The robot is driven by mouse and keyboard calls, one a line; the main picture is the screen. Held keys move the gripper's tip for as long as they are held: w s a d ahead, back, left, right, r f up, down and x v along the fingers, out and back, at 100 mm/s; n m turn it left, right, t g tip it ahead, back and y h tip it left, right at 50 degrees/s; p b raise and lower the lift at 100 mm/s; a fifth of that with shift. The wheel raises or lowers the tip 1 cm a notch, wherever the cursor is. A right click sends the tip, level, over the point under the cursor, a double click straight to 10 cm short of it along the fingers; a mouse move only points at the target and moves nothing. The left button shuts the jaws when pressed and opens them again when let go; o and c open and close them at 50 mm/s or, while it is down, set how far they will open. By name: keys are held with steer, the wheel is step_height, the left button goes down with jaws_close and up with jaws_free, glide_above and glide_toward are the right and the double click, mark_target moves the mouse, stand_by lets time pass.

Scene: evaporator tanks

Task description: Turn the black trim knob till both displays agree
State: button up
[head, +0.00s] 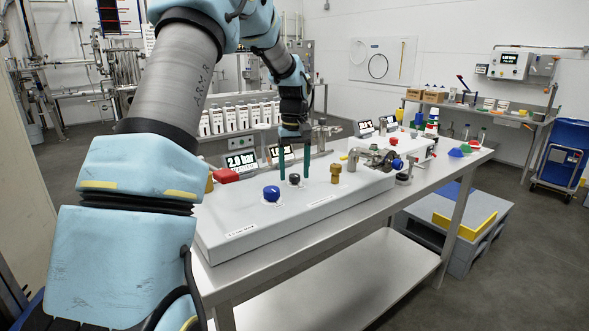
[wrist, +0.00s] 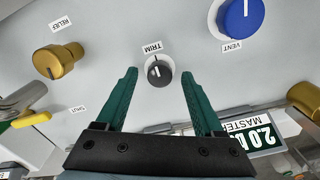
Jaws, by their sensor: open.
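The black trim knob (head: 294,179) stands on the sloped grey panel (head: 262,224) between a blue and a brass knob. In the wrist view the knob (wrist: 159,72) is under an upside-down TRIM label, with a white pointer line on its top. My gripper (head: 294,176) is open, pointing down, one green finger on each side of the knob with gaps between; whether the tips reach its height is unclear. One display (head: 241,161) reads about 2.0 bar; the wrist view shows a MASTER display (wrist: 262,137) upside down with 2.0.
The blue vent knob (head: 271,193) and brass relief knob (head: 336,173) flank the trim knob. Metal valve fittings (head: 372,157) stand to the right. A yellow lever (wrist: 32,120) shows in the wrist view.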

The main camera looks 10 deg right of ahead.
steer(key=shift+f, duration=0.15)
steer(key=shift+c, duration=0.4)
jaws_close()
